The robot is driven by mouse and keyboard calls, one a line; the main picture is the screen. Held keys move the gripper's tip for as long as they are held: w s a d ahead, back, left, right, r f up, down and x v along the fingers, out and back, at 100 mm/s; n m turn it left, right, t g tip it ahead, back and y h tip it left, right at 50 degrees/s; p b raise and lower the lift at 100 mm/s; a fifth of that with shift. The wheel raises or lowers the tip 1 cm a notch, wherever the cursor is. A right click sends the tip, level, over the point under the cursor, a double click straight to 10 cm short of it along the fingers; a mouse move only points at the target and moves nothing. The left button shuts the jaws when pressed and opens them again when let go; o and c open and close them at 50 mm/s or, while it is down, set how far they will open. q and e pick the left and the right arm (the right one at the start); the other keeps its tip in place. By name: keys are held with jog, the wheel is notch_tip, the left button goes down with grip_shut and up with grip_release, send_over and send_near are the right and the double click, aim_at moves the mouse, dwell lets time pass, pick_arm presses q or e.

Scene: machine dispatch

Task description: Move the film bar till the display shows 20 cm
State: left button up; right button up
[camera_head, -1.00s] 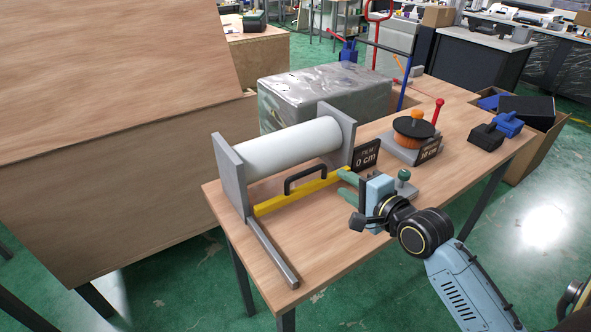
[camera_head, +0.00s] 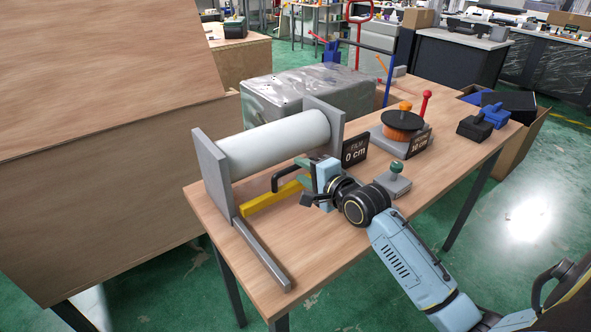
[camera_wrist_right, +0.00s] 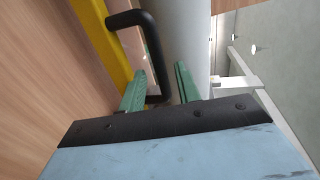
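The yellow film bar (camera_head: 258,202) with its black handle (camera_head: 285,173) lies in front of the white film roll (camera_head: 275,145) on the table. The small black film display (camera_head: 354,151) reads 0 cm. My right gripper (camera_head: 303,171) is at the right part of the bar and hides some of it and of the handle. My left gripper is out of view.
Grey end plates (camera_head: 212,172) hold the roll, and a grey rail (camera_head: 262,255) runs to the front edge. A green knob on a grey base (camera_head: 394,182), an orange reel (camera_head: 402,133) and black and blue blocks (camera_head: 477,127) stand to the right. The table front is clear.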

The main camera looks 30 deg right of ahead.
aim_at(297, 168)
jog(key=shift+x, duration=1.85)
jog(key=shift+c, duration=0.4)
grip_shut()
